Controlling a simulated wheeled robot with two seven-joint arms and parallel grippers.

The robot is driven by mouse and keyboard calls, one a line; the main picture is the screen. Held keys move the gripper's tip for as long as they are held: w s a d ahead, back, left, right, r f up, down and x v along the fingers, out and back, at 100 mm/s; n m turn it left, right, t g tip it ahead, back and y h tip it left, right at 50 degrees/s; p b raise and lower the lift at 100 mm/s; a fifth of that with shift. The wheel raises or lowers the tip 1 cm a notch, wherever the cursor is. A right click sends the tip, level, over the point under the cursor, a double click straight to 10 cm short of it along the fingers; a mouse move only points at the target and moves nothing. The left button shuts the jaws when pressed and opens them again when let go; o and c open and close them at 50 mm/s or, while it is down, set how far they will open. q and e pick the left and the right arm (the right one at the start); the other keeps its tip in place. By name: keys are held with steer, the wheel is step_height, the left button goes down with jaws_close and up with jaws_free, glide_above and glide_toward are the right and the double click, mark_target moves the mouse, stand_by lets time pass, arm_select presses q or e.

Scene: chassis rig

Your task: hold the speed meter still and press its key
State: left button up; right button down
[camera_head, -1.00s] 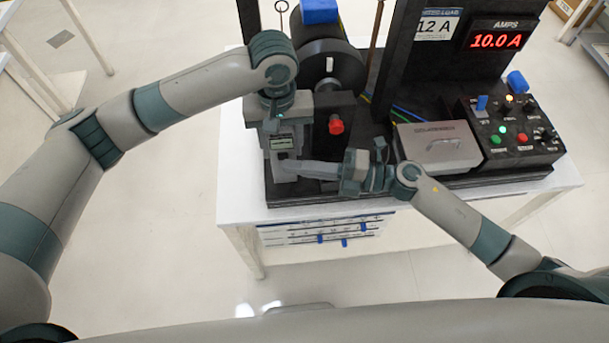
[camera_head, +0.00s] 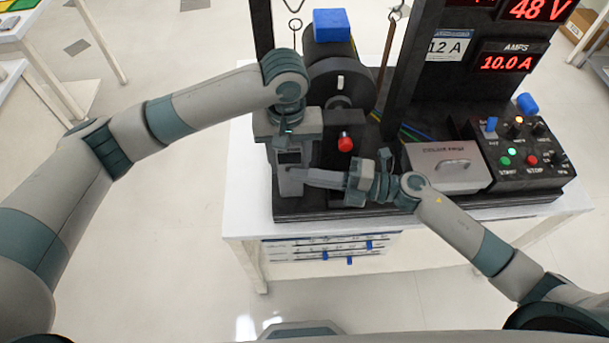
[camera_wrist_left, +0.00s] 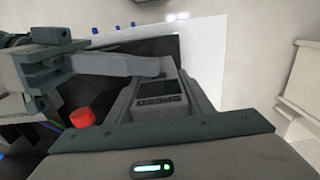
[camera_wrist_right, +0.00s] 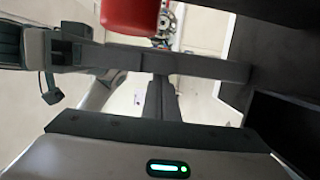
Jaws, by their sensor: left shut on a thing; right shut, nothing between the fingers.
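The speed meter (camera_head: 290,184) is a grey handheld box with a dark screen, at the bench's front left. It also shows in the left wrist view (camera_wrist_left: 158,88), with a row of small keys under its screen. My left gripper (camera_head: 289,142) comes from above and is shut on the meter; its fingertips are mostly hidden. My right gripper (camera_head: 288,177) is shut and empty, its fingers pointing left across the meter's lower part. In the left wrist view its fingertip is at the meter's end beyond the keys; I cannot tell whether it touches.
A red knob (camera_head: 345,142) stands close right of the meter. A dark motor wheel (camera_head: 343,83) with a blue block (camera_head: 331,25) is behind. A grey lidded box (camera_head: 447,166) and a control panel (camera_head: 515,150) are to the right. The white table edge (camera_head: 238,215) lies left.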

arm_select(q)
steer(key=shift+s+d+f, duration=0.1)
steer(key=shift+s+f, duration=0.1)
steer(key=shift+s, duration=0.15)
arm_select(e)
steer(key=shift+w+d, duration=0.2)
steer(key=shift+w, duration=0.1)
arm_select(q)
steer(key=shift+w, duration=0.2)
arm_select(e)
steer(key=s+d, duration=0.7)
steer(key=d, duration=0.2)
steer(key=shift+d, duration=0.15)
arm_select(q)
steer(key=shift+r, duration=0.1)
steer(key=o, duration=1.2)
steer(key=shift+o, duration=0.9)
steer(key=shift+w, duration=0.15)
